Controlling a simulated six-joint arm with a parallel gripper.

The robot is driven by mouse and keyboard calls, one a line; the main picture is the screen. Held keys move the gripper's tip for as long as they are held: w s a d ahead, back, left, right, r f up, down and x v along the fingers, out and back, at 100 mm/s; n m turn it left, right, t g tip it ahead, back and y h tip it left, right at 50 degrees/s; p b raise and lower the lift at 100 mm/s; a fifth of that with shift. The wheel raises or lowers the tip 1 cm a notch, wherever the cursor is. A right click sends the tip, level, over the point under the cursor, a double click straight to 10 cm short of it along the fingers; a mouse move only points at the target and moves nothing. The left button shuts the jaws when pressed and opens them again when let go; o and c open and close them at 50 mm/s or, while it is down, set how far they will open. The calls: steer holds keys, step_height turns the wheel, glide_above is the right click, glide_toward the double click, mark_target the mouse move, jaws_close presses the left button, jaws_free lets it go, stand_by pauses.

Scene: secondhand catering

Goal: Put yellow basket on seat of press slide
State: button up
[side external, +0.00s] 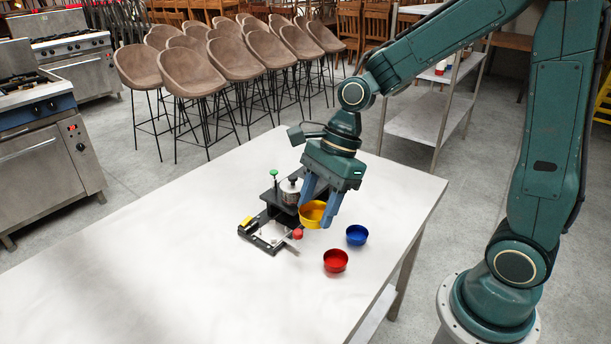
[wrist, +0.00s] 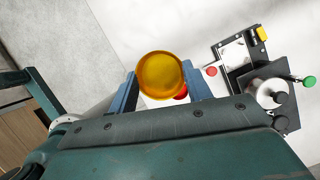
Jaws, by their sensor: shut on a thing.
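The yellow basket (side external: 311,216) is a small round cup between the blue fingers of my gripper (side external: 322,204). My gripper is shut on it and holds it above the table, near the press. In the wrist view the basket (wrist: 161,75) sits between both fingers. The press (side external: 286,198) is a black stand with a silver cylinder and a green knob. Its slide (side external: 273,232) is at the front, with a pale plate and a red knob (side external: 297,233). The slide's plate also shows in the wrist view (wrist: 234,54). The basket partly hides the press in the side view.
A blue cup (side external: 357,235) and a red cup (side external: 335,260) stand on the white table (side external: 180,240) to the right of the press. A yellow block (side external: 246,222) is at the slide's left end. The table's left part is clear. Stools (side external: 190,68) stand behind.

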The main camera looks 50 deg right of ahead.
steer(key=shift+w+d+f+n+g, duration=0.15)
steer(key=shift+w+d+f+n, duration=0.1)
steer(key=shift+w+n, duration=0.15)
steer(key=shift+w+d+f+n+g, duration=0.1)
steer(key=shift+w+d+n+g, duration=0.15)
steer(key=shift+n, duration=0.25)
steer(key=w+d+f+n+g+h, duration=0.2)
steer(key=w+n, duration=0.3)
steer(key=n, duration=0.4)
steer(key=w+d+f+n+g+h, duration=0.2)
steer(key=w+f+n, duration=0.3)
steer(key=n, duration=0.5)
steer(key=shift+w+d+f+g, duration=0.25)
steer(key=shift+w+d+g, duration=0.3)
steer(key=shift+d, duration=0.2)
steer(key=shift+w+r+n, duration=0.1)
steer(key=shift+w+n, duration=0.1)
steer(key=shift+n, duration=0.3)
steer(key=w+a+r+n+t+h, duration=0.1)
steer(key=w+r+n+t+h, duration=0.3)
steer(key=r+n, duration=0.6)
steer(key=w+n, duration=0.1)
steer(key=n, duration=0.6)
steer(key=shift+t+h, duration=0.3)
steer(key=shift+t, duration=0.05)
